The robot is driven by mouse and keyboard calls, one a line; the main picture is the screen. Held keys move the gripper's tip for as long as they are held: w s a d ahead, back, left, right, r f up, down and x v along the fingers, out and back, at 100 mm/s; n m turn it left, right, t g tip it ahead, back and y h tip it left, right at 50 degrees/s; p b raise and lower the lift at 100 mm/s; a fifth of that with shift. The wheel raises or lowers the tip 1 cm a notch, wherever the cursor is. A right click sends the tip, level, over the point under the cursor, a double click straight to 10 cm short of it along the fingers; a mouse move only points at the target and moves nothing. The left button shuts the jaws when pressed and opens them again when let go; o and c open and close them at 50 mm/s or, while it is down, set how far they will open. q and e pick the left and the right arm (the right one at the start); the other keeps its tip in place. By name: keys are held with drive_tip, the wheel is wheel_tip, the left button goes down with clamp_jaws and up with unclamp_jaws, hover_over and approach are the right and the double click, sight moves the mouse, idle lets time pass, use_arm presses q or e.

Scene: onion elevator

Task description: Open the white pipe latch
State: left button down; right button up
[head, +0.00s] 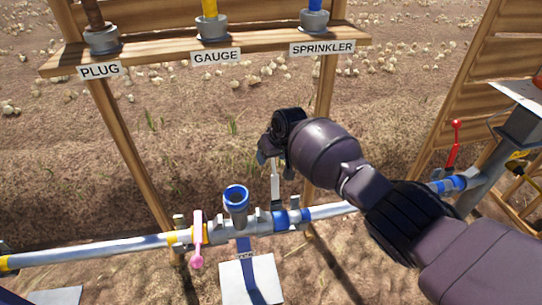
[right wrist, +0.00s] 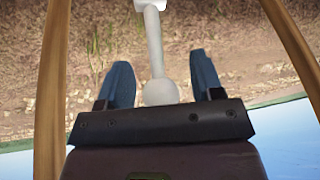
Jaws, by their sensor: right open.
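The white pipe latch (head: 275,183) stands up from the metal pipe, right of the blue-rimmed open fitting. Its upper end is hidden by my right gripper (head: 274,157) in the head view. In the right wrist view the latch (right wrist: 155,45) is a white rod with a round ball end. The ball end lies between the two blue fingers of my right gripper (right wrist: 160,65). The fingers are apart, with visible gaps on both sides of the rod. My left gripper is not in view.
The metal pipe (head: 105,250) runs across the front with a pink latch (head: 197,240) and the blue-rimmed fitting (head: 236,197). A wooden rack (head: 150,63) behind holds the plug, gauge and sprinkler. A red lever (head: 454,147) stands at right.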

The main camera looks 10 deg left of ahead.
use_arm(q)
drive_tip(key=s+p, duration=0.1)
drive_tip(key=p, duration=0.1)
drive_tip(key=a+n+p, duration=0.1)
drive_tip(key=p, duration=0.1)
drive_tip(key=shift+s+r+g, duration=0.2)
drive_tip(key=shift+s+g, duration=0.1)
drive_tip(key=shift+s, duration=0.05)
use_arm(e)
drive_tip(key=v, duration=1)
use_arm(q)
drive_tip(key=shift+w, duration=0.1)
